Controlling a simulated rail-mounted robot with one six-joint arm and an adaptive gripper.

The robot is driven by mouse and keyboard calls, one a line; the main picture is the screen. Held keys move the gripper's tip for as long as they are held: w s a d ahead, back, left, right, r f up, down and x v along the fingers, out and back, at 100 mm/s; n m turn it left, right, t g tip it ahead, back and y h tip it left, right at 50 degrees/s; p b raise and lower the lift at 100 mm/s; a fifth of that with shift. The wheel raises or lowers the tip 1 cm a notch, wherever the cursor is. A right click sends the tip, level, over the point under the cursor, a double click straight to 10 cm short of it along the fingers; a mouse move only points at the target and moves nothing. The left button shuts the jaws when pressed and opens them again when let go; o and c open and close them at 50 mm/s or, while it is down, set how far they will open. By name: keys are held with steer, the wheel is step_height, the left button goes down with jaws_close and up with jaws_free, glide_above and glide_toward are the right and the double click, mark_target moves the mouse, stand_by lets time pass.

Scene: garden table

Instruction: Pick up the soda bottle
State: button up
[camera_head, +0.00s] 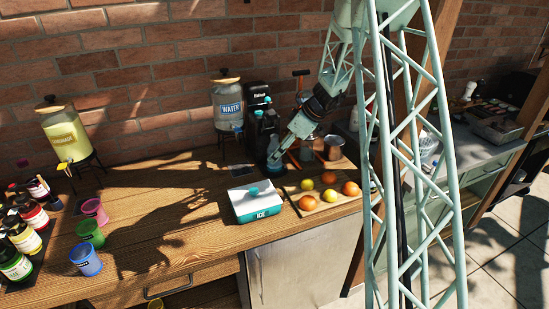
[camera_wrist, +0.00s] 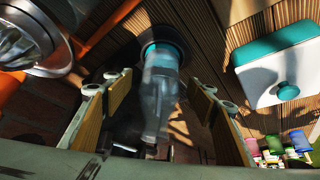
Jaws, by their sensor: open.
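The soda bottle (camera_wrist: 160,85) is clear, with a teal band at its far end. In the wrist view it lies between the two fingers of my gripper (camera_wrist: 163,92), with a visible gap on each side. My gripper is open and neither finger appears to touch it. In the head view my gripper (camera_head: 281,154) reaches down beside the black soda machine (camera_head: 259,115). The bottle (camera_head: 273,155) shows there only in small part, mostly hidden by the gripper and the machine.
A white and teal ice box (camera_head: 256,205) and a board with oranges and lemons (camera_head: 325,193) stand in front. Coloured cups (camera_head: 90,232) stand far left.

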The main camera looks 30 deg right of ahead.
steer(key=shift+x, duration=1.7)
steer(key=c, duration=1.3)
steer(key=shift+r, duration=0.35)
steer(key=shift+r, duration=1.45)
steer(key=shift+s+a+r+b, duration=0.3)
steer(key=shift+s+b, duration=0.25)
steer(key=shift+s, duration=2.05)
steer(key=shift+s+a+r+b, duration=0.15)
steer(key=shift+s+a+b, duration=0.35)
steer(key=shift+s, duration=2.1)
steer(key=shift+s+a+r+b, duration=0.3)
steer(key=shift+s+b, duration=0.3)
steer(key=shift+s, duration=2)
steer(key=shift+s, duration=0.15)
